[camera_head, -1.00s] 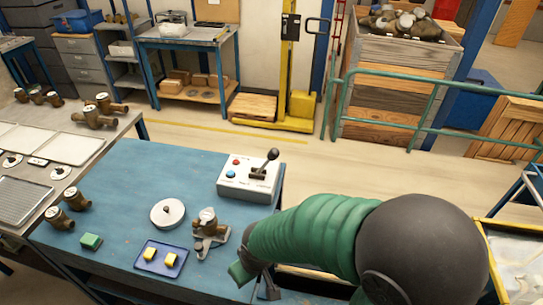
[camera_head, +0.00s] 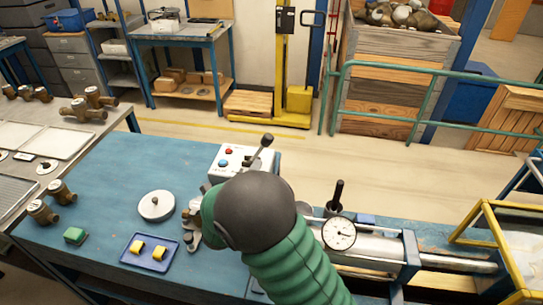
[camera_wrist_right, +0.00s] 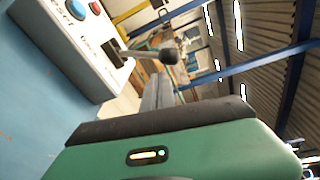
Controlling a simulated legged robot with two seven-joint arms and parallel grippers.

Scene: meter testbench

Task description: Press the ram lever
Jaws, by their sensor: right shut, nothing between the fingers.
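The white control box (camera_head: 228,160) stands on the blue bench, with red and blue buttons on top. Its lever (camera_head: 267,139) has a dark knob and rises at the box's right side. My right arm reaches up from the bottom, and its dark wrist hides most of the right gripper in the head view. In the right wrist view the gripper's grey fingers (camera_wrist_right: 158,88) are shut and empty, pointing towards the lever knob (camera_wrist_right: 168,56). The fingertips look close to the knob; I cannot tell whether they touch. My left gripper is not in view.
A dial gauge (camera_head: 339,233) and a black upright handle (camera_head: 337,195) are on the metal cylinder rig to the right of my arm. A round white disc (camera_head: 156,206), a blue tray (camera_head: 150,252) and a partly hidden brass meter (camera_head: 194,212) are on the bench.

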